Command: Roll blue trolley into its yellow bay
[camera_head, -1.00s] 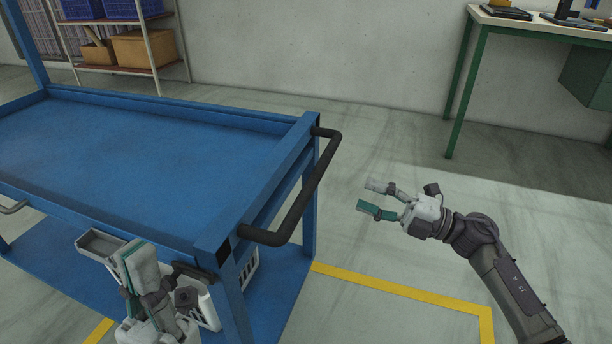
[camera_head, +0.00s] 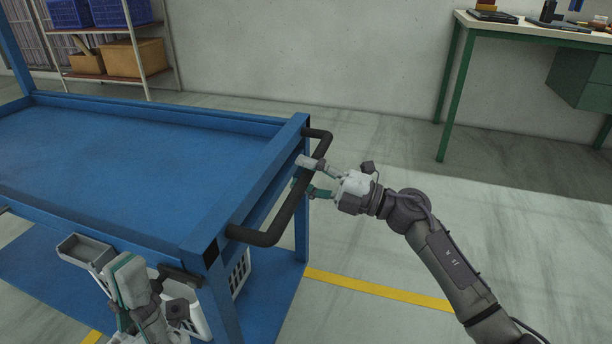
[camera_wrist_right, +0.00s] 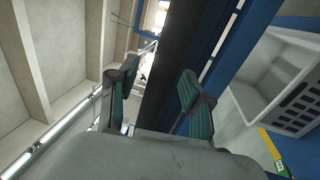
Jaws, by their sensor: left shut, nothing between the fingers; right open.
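The blue trolley (camera_head: 120,160) fills the left of the head view, with an empty raised-rim top and a lower shelf. Its black handle (camera_head: 268,236) sticks out from the right end. My right gripper (camera_head: 308,178) is open at the handle, one finger on each side of the bar. In the right wrist view the dark handle bar (camera_wrist_right: 173,70) runs between the open fingers (camera_wrist_right: 158,98). My left gripper (camera_head: 122,282) is shut and empty beside the trolley's near side. Yellow bay tape (camera_head: 380,287) crosses the floor right of the trolley; a short piece shows at bottom left.
A white slotted crate (camera_head: 240,272) sits on the lower shelf. A grey bin (camera_head: 84,250) is at the trolley's near side. A shelf rack (camera_head: 110,76) stands behind, and a green-legged workbench (camera_head: 446,100) at back right. The floor between them is clear.

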